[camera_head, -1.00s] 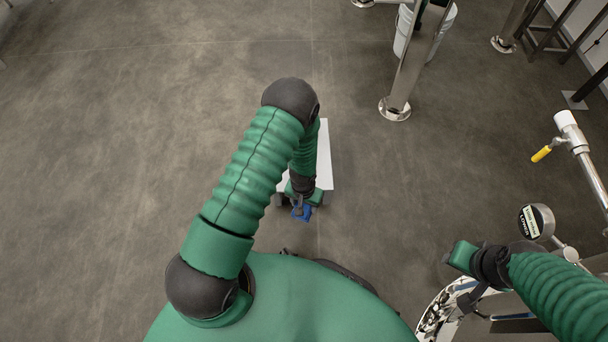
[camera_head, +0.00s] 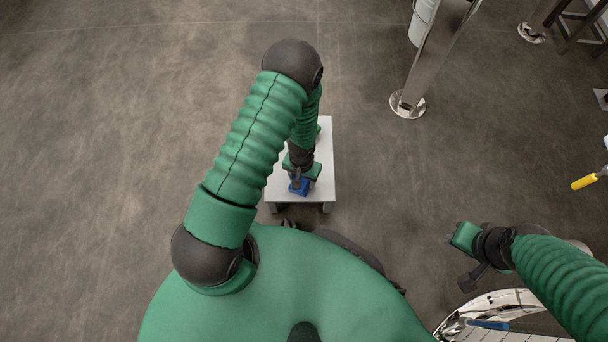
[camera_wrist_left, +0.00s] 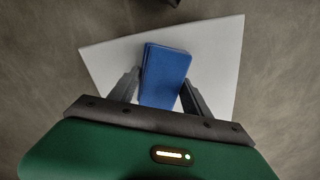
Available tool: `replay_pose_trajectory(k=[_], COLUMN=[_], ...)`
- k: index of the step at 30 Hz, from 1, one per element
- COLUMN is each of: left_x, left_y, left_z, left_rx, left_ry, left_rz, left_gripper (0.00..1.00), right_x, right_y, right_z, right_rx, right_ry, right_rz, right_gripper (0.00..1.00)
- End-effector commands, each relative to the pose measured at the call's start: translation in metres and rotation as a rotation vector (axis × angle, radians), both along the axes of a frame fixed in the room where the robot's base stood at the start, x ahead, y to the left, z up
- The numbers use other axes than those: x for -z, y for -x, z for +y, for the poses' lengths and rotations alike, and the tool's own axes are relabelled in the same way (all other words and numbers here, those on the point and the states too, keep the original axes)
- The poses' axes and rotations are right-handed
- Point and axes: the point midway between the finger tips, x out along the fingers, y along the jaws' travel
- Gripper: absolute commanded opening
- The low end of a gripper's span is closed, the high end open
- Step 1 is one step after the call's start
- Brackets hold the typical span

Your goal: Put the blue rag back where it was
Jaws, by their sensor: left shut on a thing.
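The blue rag (camera_head: 299,187) is a small folded blue block in my left gripper (camera_head: 300,183). In the left wrist view the rag (camera_wrist_left: 164,76) sits between the two grey fingers of the left gripper (camera_wrist_left: 163,92), which is shut on it. Behind it is a white rectangular table (camera_head: 322,178), which also shows in the left wrist view (camera_wrist_left: 218,50). The rag is over the near part of the white top; I cannot tell whether it touches it.
A shiny metal post with a round foot (camera_head: 407,104) stands behind and right of the table, beside a white bucket (camera_head: 423,22). A yellow-handled valve (camera_head: 583,182) is at the right edge. A shiny metal rim (camera_head: 490,304) lies below my right arm. Floor at left is clear.

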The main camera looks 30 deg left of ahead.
Motion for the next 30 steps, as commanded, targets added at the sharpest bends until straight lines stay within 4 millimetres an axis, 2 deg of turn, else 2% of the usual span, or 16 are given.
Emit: replay_pose_trajectory(k=[5,6,10,20,23,30], left_x=[0.0,0.0,-0.001,-0.006,-0.023,-0.088], left_y=[0.001,0.001,0.001,0.0,0.0,0.001], left_z=[0.0,0.0,0.0,0.0,0.0,-0.001], left_rx=[-0.001,-0.001,0.0,-0.001,0.0,0.0], left_ry=[0.003,0.003,0.002,0.002,0.002,0.003], left_rz=[0.001,0.001,0.001,0.0,-0.001,-0.002], left_gripper=[0.18,0.61,0.78,0.78,0.78,0.78], right_x=[-0.003,-0.003,-0.003,-0.007,-0.02,-0.064], right_y=[-0.001,-0.001,-0.001,-0.001,-0.001,-0.001], right_z=[0.0,0.0,0.0,0.0,0.0,0.0], right_rx=[0.0,0.0,-0.001,0.0,0.0,0.0], right_ry=[0.0,0.0,0.0,0.0,0.0,0.0], right_rz=[-0.002,-0.002,-0.003,-0.002,-0.002,-0.002], right_gripper=[0.36,0.36,0.36,0.36,0.36,0.36])
